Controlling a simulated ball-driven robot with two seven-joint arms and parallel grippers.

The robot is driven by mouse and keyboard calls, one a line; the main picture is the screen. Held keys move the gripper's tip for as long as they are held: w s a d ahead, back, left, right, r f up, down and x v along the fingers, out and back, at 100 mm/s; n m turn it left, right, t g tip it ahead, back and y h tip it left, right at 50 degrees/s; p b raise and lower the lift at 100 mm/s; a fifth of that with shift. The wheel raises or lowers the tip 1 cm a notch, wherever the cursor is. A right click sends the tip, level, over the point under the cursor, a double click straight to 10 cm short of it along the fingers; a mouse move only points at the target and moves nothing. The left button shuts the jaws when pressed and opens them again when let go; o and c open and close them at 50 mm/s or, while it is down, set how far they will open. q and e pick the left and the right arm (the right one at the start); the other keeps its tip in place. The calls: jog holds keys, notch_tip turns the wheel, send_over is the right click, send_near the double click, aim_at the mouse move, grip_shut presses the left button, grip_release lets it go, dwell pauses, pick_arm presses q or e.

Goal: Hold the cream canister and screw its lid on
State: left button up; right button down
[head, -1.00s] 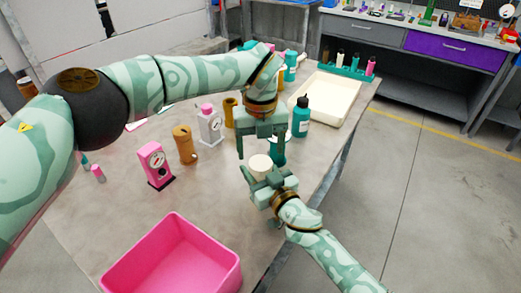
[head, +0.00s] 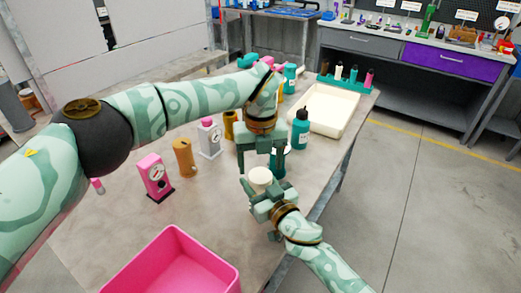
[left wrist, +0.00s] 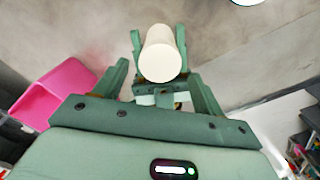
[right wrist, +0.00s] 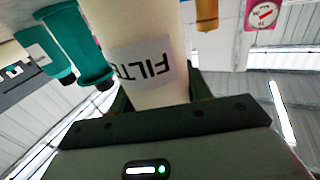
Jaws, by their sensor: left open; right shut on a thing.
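The cream canister (head: 260,176) stands upright in my right gripper (head: 263,190), which is shut on it above the table's front right edge. In the right wrist view the canister (right wrist: 133,25) is close up, with a dark-lettered label. In the left wrist view its plain round cream end (left wrist: 160,62) faces my camera. I cannot tell whether that end is the lid or the canister's own top; no separate lid shows. My left gripper (head: 260,160) points down just above the canister, open, its fingers on either side of the cream end in the left wrist view.
A pink bin (head: 172,262) stands at the near edge. A pink gauge block (head: 157,178), a brown canister (head: 184,158) and a white gauge block (head: 210,140) stand left of the grippers. A teal bottle (head: 300,130) and a cream tray (head: 352,113) are behind right.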

aim_at(260, 175)
pick_arm(q)
jog(key=shift+f, duration=1.95)
pick_arm(e)
jog(key=shift+f, duration=0.1)
pick_arm(q)
jog(key=c, duration=1)
jog(key=m, duration=0.5)
jog(key=o, duration=1.2)
notch_tip(260, 175, up, 12)
